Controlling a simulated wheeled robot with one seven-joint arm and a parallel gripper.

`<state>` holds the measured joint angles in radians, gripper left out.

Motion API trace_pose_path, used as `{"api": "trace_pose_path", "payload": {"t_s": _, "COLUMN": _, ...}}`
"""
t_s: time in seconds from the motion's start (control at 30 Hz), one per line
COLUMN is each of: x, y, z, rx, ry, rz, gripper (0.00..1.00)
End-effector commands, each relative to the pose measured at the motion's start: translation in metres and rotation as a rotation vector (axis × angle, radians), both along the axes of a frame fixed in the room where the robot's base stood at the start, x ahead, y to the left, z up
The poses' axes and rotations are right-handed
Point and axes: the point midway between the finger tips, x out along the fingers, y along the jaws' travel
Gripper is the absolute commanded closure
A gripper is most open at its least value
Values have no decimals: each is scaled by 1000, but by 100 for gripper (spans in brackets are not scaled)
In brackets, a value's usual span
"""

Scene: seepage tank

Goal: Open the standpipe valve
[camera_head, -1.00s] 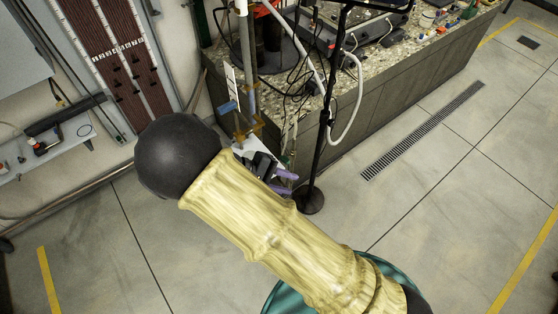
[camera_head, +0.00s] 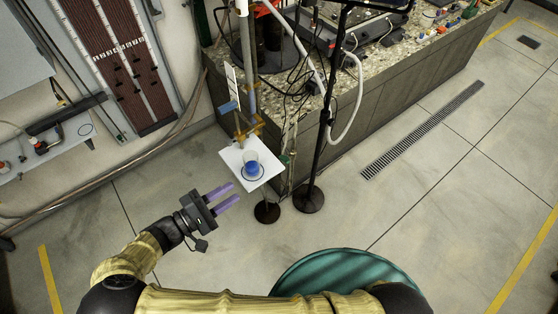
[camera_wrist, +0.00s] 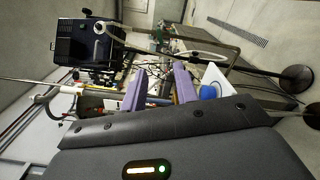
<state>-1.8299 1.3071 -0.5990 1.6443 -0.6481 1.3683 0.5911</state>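A grey vertical standpipe (camera_head: 250,75) rises at the near left corner of the bench in the head view. Brass-coloured fittings (camera_head: 254,124) and a blue part (camera_head: 229,107) sit low on or beside it. A small green part (camera_head: 285,158) shows further right. I cannot tell which of these is the valve handle, nor its position. My gripper (camera_head: 232,192) is open and empty, left of and below a white plate, apart from the pipe and fittings. Its two purple fingers point right. They also show in the wrist view (camera_wrist: 160,73), with pipes and cables beyond them.
A black pole (camera_head: 325,125) with a round foot stands to the right, among hanging cables and a white hose (camera_head: 356,100).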

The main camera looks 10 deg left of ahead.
Motion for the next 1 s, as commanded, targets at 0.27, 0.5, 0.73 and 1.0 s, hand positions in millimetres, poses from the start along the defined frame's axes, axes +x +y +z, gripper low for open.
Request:
{"api": "trace_pose_path", "payload": {"t_s": 0.27, "x": 27, "y": -24, "z": 4, "rx": -3, "ry": -1, "rz": -4, "gripper": 70}}
{"api": "trace_pose_path", "payload": {"t_s": 0.5, "x": 59, "y": -51, "z": 4, "rx": -3, "ry": 1, "rz": -4, "gripper": 70}}
{"api": "trace_pose_path", "payload": {"t_s": 0.73, "x": 90, "y": -78, "z": 4, "rx": -3, "ry": 1, "rz": -4, "gripper": 70}}
{"api": "trace_pose_path", "payload": {"t_s": 1.0, "x": 122, "y": -105, "z": 3, "rx": -2, "ry": 1, "rz": -2, "gripper": 70}}
